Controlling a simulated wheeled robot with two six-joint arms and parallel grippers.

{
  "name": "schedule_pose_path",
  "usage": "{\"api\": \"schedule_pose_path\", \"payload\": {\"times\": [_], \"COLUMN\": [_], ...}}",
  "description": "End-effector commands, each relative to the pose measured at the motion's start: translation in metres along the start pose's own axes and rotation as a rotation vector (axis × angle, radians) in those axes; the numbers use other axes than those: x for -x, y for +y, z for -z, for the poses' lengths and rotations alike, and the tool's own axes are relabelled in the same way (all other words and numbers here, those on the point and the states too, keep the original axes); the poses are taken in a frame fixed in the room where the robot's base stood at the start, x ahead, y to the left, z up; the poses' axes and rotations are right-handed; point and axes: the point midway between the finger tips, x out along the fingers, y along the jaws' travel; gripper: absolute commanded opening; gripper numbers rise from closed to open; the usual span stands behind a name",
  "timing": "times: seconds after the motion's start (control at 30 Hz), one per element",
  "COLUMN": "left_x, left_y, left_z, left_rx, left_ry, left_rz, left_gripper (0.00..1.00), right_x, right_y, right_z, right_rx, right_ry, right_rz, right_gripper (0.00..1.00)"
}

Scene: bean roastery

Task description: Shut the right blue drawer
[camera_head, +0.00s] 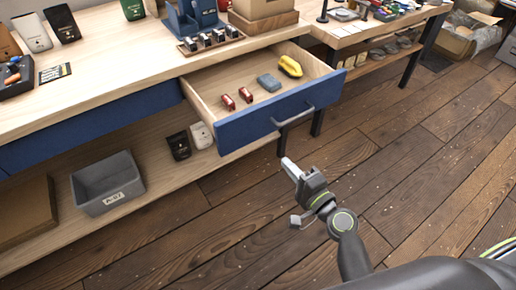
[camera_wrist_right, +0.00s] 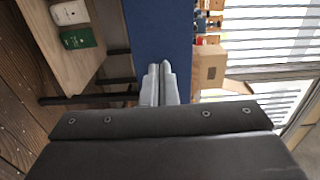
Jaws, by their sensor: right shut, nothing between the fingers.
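The right blue drawer (camera_head: 270,115) is pulled out from the wooden workbench in the head view. Its blue front has a dark bar handle (camera_head: 293,116). Inside lie two small red items (camera_head: 236,99), a grey-blue block (camera_head: 269,83) and a yellow item (camera_head: 290,67). My right gripper (camera_head: 291,167) is in front of and below the drawer front, apart from it in the head view, with its fingers shut and empty. In the right wrist view the shut fingers (camera_wrist_right: 160,84) point toward a blue panel (camera_wrist_right: 158,40). My left gripper is not in view.
Another blue drawer front (camera_head: 90,125) is flush in the bench at left. A grey bin (camera_head: 107,183) and dark and white pouches stand on the lower shelf (camera_head: 160,178). A second table (camera_head: 365,35) stands at right. The wooden floor (camera_head: 430,160) is clear.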

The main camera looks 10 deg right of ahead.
Motion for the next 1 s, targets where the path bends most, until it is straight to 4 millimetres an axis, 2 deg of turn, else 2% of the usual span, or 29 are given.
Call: {"api": "schedule_pose_path", "payload": {"times": [0.17,0.5,0.7,0.83,1.0], "left_x": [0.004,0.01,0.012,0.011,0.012], "left_y": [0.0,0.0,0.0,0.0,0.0], "left_z": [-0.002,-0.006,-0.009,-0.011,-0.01], "left_rx": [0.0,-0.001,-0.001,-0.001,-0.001], "left_ry": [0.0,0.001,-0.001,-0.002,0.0], "left_rz": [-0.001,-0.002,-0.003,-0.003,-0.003], "left_gripper": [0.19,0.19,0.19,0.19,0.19], "right_x": [-0.017,-0.084,-0.118,-0.131,-0.139], "right_y": [-0.005,-0.004,-0.003,-0.003,-0.002], "right_z": [-0.001,-0.001,-0.001,0.0,0.0], "right_rx": [-0.004,-0.003,-0.001,-0.002,-0.001], "right_ry": [-0.002,-0.003,-0.003,-0.001,-0.001], "right_rz": [0.007,0.005,0.003,0.003,0.003], "right_gripper": [0.0,0.0,0.0,0.0,0.0]}}
